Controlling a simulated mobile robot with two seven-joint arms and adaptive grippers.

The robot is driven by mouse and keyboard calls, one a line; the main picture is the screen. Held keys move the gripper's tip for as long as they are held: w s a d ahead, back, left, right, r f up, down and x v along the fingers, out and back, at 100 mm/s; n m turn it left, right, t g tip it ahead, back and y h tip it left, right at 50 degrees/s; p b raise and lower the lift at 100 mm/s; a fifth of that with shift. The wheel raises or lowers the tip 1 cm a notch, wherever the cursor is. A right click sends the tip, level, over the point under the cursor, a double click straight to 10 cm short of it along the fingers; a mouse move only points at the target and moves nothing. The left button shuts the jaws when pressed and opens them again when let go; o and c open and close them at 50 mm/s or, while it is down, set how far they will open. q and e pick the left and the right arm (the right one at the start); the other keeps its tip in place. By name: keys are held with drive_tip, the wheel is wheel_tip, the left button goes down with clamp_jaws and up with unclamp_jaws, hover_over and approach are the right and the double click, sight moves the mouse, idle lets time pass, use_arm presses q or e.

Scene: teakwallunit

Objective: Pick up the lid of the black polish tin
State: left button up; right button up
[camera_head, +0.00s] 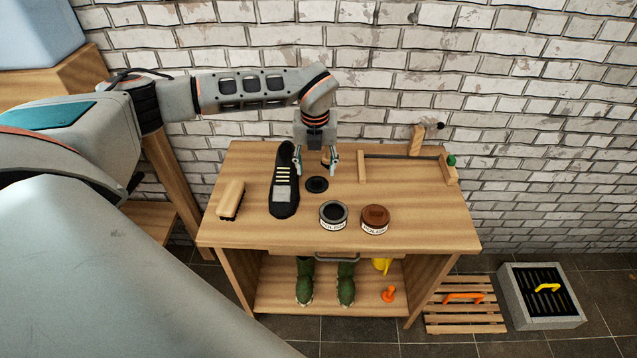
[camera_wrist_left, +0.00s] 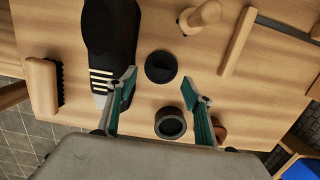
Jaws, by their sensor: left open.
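The lid of the black polish tin (camera_head: 317,184) is a flat dark disc lying on the wooden bench top, and it also shows in the left wrist view (camera_wrist_left: 161,67). The open black polish tin (camera_head: 333,214) stands nearer the front edge, and appears below the lid in the wrist view (camera_wrist_left: 170,123). My left gripper (camera_head: 316,169) is open and empty, pointing down over the bench beside the lid. In the wrist view the lid lies just beyond and between its fingertips (camera_wrist_left: 159,82), with no visible contact. My right gripper is not in view.
A black shoe (camera_head: 284,182) lies close left of the lid, with a brush (camera_head: 231,200) further left. A brown polish tin (camera_head: 375,219) stands right of the black tin. A wooden knob (camera_wrist_left: 203,15) is close behind the lid.

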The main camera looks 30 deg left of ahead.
sight(316, 180)
use_arm(q)
drive_tip(key=f, duration=0.5)
drive_tip(key=shift+w, duration=0.3)
drive_tip(key=shift+c, duration=0.4)
drive_tip(key=c, duration=0.6)
drive_tip(key=shift+s, duration=0.1)
drive_tip(key=shift+c, duration=0.4)
drive_tip(key=shift+f, duration=0.1)
drive_tip(key=shift+c, duration=0.2)
